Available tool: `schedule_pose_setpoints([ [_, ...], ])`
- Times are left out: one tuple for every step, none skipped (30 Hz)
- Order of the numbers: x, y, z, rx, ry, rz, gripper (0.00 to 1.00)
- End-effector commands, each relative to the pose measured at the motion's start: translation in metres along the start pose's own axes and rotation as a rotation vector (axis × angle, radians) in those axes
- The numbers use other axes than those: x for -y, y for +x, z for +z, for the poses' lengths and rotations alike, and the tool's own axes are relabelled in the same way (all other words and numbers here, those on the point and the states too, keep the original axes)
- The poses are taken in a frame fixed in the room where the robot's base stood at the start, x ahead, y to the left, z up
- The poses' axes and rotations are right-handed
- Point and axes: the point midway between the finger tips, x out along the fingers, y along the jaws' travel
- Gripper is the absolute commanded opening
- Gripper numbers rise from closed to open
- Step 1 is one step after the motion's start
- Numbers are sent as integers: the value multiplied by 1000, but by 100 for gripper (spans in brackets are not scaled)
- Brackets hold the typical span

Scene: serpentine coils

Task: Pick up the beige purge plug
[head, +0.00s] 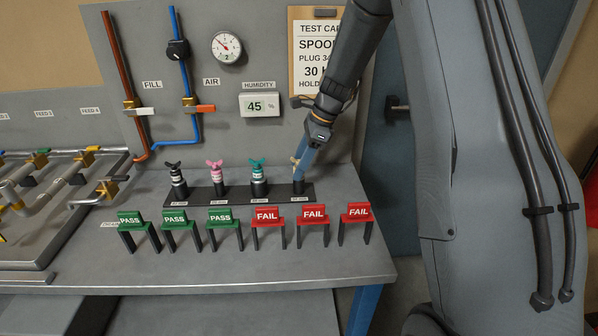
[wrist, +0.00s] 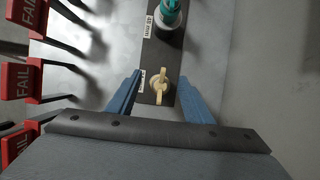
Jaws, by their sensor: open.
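The beige purge plug (wrist: 159,85) has a winged top and stands at the end of the dark plug rack (wrist: 150,55). In the wrist view it lies between the two blue fingers of my gripper (wrist: 158,95), which are open with a gap on either side of it. In the head view my gripper (head: 302,165) comes down from above at the rack's right end. There the beige plug (head: 295,161) is mostly hidden behind the fingers.
Teal (head: 258,175), pink (head: 216,175) and black (head: 176,178) plugs stand in the rack to the left. Red FAIL signs (head: 313,214) and green PASS signs (head: 180,219) stand in front. A panel with pipes and a gauge (head: 227,47) rises behind.

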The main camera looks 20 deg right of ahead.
Motion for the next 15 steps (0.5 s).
schedule_pose_setpoints([
  [0,2,0,0,0,1,46],
  [0,3,0,0,0,1,46],
  [0,4,0,0,0,1,46],
  [0,4,0,0,0,0,46],
  [0,4,0,0,0,0,46],
  [0,4,0,0,0,0,46],
  [0,4,0,0,0,0,46],
  [0,4,0,0,0,0,46],
  [0,4,0,0,0,0,40],
  [0,4,0,0,0,0,35],
  [0,4,0,0,0,0,30],
  [0,4,0,0,0,0,23],
  [0,4,0,0,0,0,18],
  [0,4,0,0,0,1,13],
  [0,4,0,0,0,1,6],
])
